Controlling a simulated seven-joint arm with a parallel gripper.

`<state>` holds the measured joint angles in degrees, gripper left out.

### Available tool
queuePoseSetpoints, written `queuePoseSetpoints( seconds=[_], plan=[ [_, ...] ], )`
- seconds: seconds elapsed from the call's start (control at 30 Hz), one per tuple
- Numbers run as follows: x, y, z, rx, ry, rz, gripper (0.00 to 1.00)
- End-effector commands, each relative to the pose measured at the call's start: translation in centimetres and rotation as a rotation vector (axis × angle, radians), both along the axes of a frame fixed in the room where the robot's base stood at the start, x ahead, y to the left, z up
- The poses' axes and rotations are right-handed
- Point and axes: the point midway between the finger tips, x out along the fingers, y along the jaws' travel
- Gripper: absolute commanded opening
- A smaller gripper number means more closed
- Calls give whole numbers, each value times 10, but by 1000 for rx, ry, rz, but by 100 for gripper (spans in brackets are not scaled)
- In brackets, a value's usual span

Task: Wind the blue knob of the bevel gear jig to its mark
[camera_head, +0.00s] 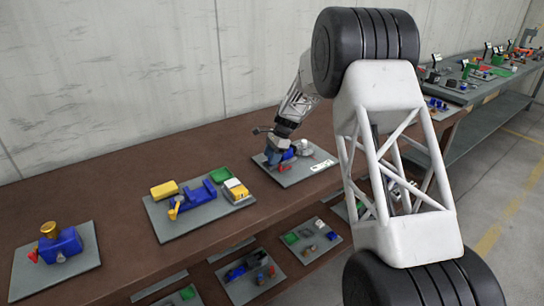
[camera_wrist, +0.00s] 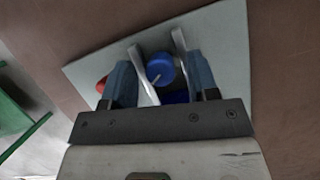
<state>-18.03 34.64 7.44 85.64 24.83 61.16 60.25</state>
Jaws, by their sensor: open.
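The bevel gear jig sits on a grey base plate (camera_head: 300,175) on the brown bench, with blue and red parts and a white label. In the wrist view the round blue knob (camera_wrist: 160,67) bears a pale line. My gripper (camera_wrist: 157,48) is open, its two pale fingers on either side of the knob. I cannot tell whether either finger touches the knob. A red part (camera_wrist: 101,84) shows beside the left finger, and more blue jig body (camera_wrist: 176,97) lies below the knob. In the head view my gripper (camera_head: 275,157) covers part of the jig; the mark cannot be made out.
Left of the jig stands a plate (camera_head: 200,222) with blue, yellow and green parts. Farther left is a plate (camera_head: 85,270) with a blue block and brass-coloured knob. More jigs are on a lower shelf and a grey bench (camera_head: 480,90) at right. Bare brown bench separates the plates.

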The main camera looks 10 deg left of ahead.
Motion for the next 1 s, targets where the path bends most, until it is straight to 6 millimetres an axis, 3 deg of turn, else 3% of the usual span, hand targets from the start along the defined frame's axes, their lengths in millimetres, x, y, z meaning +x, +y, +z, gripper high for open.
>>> queuePoseSetpoints(
  seconds=[0.23, 0.57, 1.0],
  plan=[
    [0, 0, 0, 0, 0, 0, 54],
    [0, 0, 0, 0, 0, 0, 5],
    [1, 1, 0, 0, 0, 69, 5]
  ],
)
